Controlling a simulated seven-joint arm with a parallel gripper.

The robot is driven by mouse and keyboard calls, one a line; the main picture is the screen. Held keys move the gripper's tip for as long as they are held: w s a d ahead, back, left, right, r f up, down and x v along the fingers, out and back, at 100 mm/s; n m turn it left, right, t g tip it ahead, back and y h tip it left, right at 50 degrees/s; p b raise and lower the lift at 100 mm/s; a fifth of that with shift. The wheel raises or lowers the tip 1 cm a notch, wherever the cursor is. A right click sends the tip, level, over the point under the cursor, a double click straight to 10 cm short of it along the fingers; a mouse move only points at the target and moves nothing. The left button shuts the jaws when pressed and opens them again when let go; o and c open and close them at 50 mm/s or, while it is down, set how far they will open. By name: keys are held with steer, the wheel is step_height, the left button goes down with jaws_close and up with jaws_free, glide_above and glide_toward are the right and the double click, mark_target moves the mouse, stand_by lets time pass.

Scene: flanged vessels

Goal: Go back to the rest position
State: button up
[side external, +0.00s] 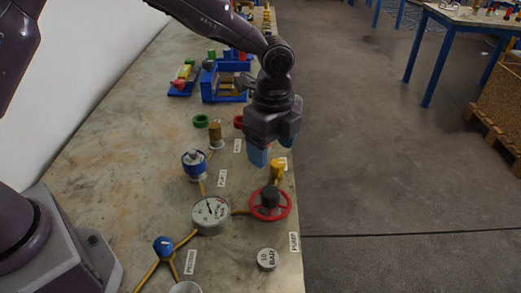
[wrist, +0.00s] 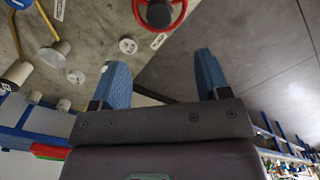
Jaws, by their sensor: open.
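My gripper (side external: 268,155) is in the air above the right edge of the table, behind the red valve wheel. Its blue fingers point down. In the wrist view my gripper (wrist: 160,75) has its two blue fingers wide apart, with nothing between them. The red valve wheel (side external: 286,208) also shows at the top of the wrist view (wrist: 182,14), beyond the fingertips.
The stone table (side external: 110,165) carries a pressure gauge (side external: 211,214), a blue-topped vessel (side external: 194,164), a blue knob (side external: 163,247) and a yellow fitting (side external: 278,171) close under my gripper. A blue fixture (side external: 222,88) stands behind. Right of the table is open floor (side external: 390,190).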

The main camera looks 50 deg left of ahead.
steer(key=s+a+r+n+t, duration=0.2)
steer(key=s+a+r+n, duration=0.5)
steer(key=s, duration=0.4)
steer(key=s+a+r+n+t, duration=0.3)
steer(key=s+a+r+n, duration=0.4)
steer(key=s+r+n, duration=0.3)
steer(key=shift+s+a+r+n+t, duration=0.3)
steer(key=shift+s+n, duration=0.1)
steer(key=shift+s, duration=0.7)
stand_by(4.4)
